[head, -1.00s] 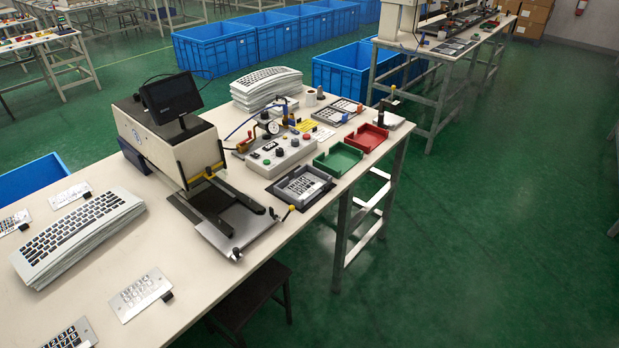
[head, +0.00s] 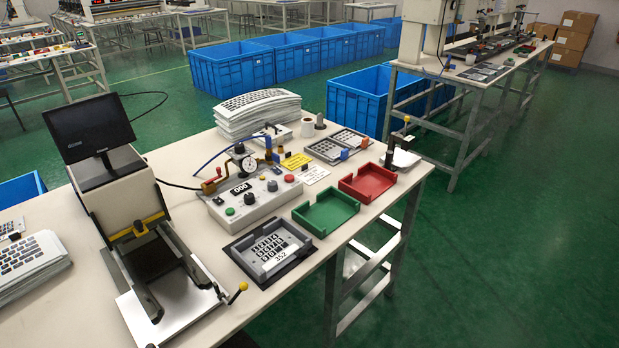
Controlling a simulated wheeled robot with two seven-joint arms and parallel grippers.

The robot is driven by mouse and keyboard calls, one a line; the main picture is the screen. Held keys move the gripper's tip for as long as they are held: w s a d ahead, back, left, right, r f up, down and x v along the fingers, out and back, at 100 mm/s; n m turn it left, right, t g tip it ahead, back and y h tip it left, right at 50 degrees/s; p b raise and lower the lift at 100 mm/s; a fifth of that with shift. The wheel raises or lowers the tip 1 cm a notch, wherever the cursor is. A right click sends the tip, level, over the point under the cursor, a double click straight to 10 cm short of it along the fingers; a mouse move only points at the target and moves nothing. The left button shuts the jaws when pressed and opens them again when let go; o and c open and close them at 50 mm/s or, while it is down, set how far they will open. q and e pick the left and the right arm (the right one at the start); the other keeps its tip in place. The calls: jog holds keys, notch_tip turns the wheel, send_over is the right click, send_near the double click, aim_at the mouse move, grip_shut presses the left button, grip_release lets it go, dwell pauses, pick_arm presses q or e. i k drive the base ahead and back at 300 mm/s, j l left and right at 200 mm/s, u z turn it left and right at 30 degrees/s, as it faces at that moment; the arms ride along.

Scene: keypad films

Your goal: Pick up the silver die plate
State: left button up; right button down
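A silver-grey plate with black keypad-shaped marks (head: 268,250) lies in a dark shallow tray (head: 245,278) near the table's front edge. A white label reading "352" lies at its near right corner. It looks like the die plate, but I cannot be certain. A bare silver plate (head: 185,303) lies at the foot of the press. Neither of my grippers is in view.
The press (head: 122,190) with its black screen (head: 88,127) stands left of the tray. A control box (head: 253,197), a green tray (head: 326,211) and a red tray (head: 367,181) stand beyond it. Green floor (head: 480,270) is open at right.

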aim_at(355, 142)
jog(key=i+l, duration=0.3)
jog(key=l, duration=0.15)
jog(key=i+l, duration=0.3)
jog(key=l+u, duration=0.1)
jog(key=u, duration=1.8)
jog(key=z, duration=1.35)
